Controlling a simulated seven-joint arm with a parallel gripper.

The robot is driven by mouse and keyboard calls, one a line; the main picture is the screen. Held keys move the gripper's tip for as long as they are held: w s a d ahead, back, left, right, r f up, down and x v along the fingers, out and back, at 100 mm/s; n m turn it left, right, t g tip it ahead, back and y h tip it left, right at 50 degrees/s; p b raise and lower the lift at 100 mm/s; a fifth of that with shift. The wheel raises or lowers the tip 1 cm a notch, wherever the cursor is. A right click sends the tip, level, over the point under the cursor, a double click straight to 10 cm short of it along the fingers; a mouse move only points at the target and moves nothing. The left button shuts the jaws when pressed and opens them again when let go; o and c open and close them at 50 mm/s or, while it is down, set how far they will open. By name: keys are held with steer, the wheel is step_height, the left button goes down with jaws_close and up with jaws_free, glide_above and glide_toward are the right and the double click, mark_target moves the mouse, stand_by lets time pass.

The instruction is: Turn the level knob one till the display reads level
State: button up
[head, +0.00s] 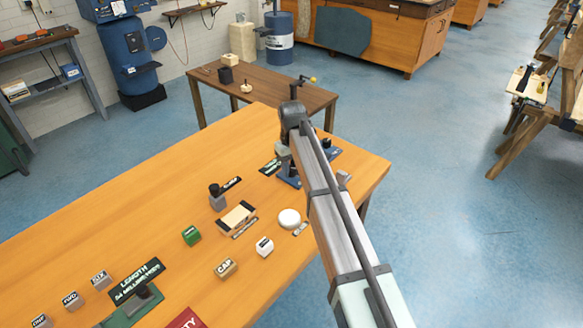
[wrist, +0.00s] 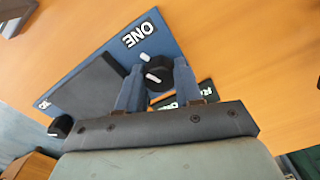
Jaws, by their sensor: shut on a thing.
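A large dark panel (wrist: 88,88) lies on the device, but I can read no display text there. A second black knob (wrist: 61,126) sits at the far end. In the head view, my arm covers much of the blue device (head: 290,180); a black knob (head: 326,143) shows to its right.
The device stands near the right end of an orange wooden table (head: 160,190). Several labelled blocks, a round white piece (head: 289,218), a wooden tray (head: 237,216) and a length sign (head: 137,280) lie to the left. A darker table (head: 265,85) stands behind.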

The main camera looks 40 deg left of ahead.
mark_target(292, 168)
steer(key=shift+m, duration=1.4)
steer(key=o, duration=0.8)
step_height(292, 168, up, 14)
steer(key=shift+f, duration=0.1)
